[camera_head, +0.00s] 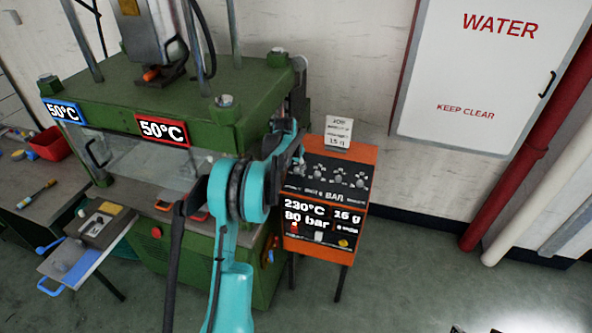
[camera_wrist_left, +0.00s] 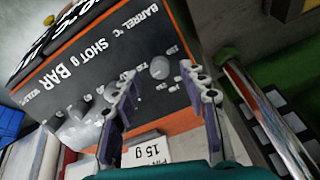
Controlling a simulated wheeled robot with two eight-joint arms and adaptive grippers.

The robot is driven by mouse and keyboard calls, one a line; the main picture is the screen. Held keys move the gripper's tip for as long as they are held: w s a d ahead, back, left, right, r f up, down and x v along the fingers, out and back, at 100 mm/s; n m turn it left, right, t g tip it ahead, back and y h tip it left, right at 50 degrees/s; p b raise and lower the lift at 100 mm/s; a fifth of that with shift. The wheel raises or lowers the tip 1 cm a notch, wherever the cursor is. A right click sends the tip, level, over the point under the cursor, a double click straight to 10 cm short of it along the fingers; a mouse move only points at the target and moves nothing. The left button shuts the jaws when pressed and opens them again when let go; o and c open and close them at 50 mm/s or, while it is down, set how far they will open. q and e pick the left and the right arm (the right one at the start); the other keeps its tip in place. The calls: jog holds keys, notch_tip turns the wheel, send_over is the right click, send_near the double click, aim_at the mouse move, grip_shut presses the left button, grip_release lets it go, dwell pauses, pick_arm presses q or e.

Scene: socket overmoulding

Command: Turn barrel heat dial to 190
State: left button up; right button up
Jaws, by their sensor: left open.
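The orange control box (camera_head: 336,246) has a black panel with a row of round dials. Its display (camera_head: 318,219) reads 230°C, 16 g and 80 bar. The barrel dial (camera_wrist_left: 160,67) is a grey knob beside the "BARREL °C" label in the left wrist view. In the head view my gripper mostly covers that end of the row. My left gripper (camera_wrist_left: 158,75) is open, its fingertips on either side of the barrel dial in the picture; I cannot tell whether they touch it. It also shows at the panel's left end in the head view (camera_head: 294,152). My right gripper is not in view.
A white card (camera_head: 338,131) reading 15 g stands on top of the box. The green press (camera_head: 180,110) with 50°C displays stands left of it. A red pipe (camera_head: 515,165) and a WATER cabinet (camera_head: 480,75) are right.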

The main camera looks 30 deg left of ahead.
aim_at(297, 170)
pick_arm(q)
jog(key=shift+x, duration=1.4)
grip_shut()
